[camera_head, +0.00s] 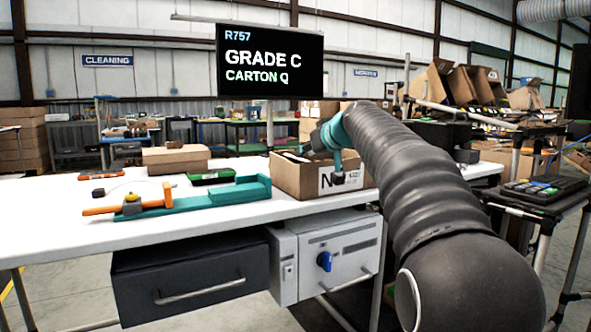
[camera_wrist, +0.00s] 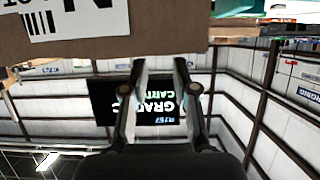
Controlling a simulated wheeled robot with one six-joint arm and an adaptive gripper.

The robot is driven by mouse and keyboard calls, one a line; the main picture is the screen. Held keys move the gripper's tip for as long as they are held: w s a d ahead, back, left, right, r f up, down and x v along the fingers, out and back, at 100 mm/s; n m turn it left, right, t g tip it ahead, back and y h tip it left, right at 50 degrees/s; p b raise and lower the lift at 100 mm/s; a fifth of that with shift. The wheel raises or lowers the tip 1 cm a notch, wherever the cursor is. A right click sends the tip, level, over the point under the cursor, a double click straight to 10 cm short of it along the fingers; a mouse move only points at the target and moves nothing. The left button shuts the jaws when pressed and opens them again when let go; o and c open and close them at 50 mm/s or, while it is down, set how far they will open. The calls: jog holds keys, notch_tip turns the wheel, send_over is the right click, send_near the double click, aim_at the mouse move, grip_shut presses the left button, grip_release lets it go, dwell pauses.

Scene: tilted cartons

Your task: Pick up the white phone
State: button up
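I cannot make out a white phone in either view. An open cardboard carton (camera_head: 287,180) with a white label stands on the white table, and some dark contents show at its rim. My gripper (camera_wrist: 159,62) shows in the wrist view with its two fingers apart and nothing between them. In that view, which is upside down, the carton (camera_wrist: 165,47) lies beyond the fingertips. In the head view my arm's teal wrist is at the carton's right side, and the arm hides part of the carton and gripper.
The white table (camera_head: 60,205) holds a teal fixture with an orange handle (camera_head: 115,208), a green-rimmed tray (camera_head: 211,177), a closed brown box (camera_head: 176,158) and an orange tool (camera_head: 100,175). A screen (camera_head: 270,60) reads "GRADE C CARTON Q". The table's front left is clear.

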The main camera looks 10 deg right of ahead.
jog(key=shift+p+x, duration=0.6)
jog(key=shift+x, duration=2.9)
jog(key=shift+d+r, duration=0.15)
grip_shut()
